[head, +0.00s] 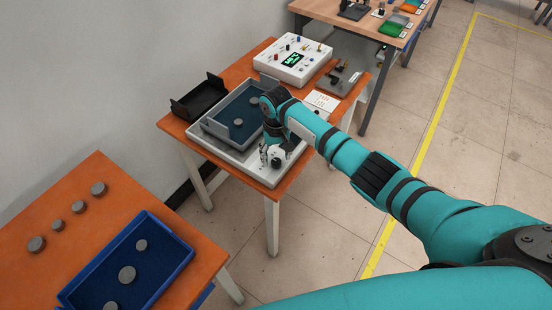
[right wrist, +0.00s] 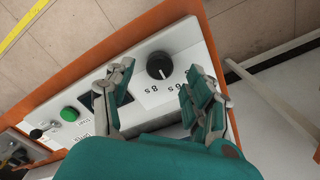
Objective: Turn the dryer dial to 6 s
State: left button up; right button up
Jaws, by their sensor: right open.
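The dryer (head: 215,147) is a white box on the orange table, with a dark dial (head: 276,162) at its near right corner. In the right wrist view the black round dial (right wrist: 159,65) has a small light mark and printed seconds labels beside it, only partly legible. My right gripper (head: 277,152) hangs just over this corner. In the right wrist view its two fingers (right wrist: 163,80) are spread apart, with the dial visible in the gap between them; contact with it cannot be made out. My left gripper is not in view.
A grey tray with a dark blue bottom (head: 238,108) stands on the dryer beside my gripper. A green button (right wrist: 69,114) is on the same panel. A black tray (head: 199,98) and a white instrument (head: 293,60) stand behind. A blue tray (head: 150,262) is at front left.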

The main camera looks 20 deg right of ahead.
aim_at(276, 161)
notch_tip(276, 161, up, 9)
jog(key=shift+r, duration=0.15)
dwell(0.5)
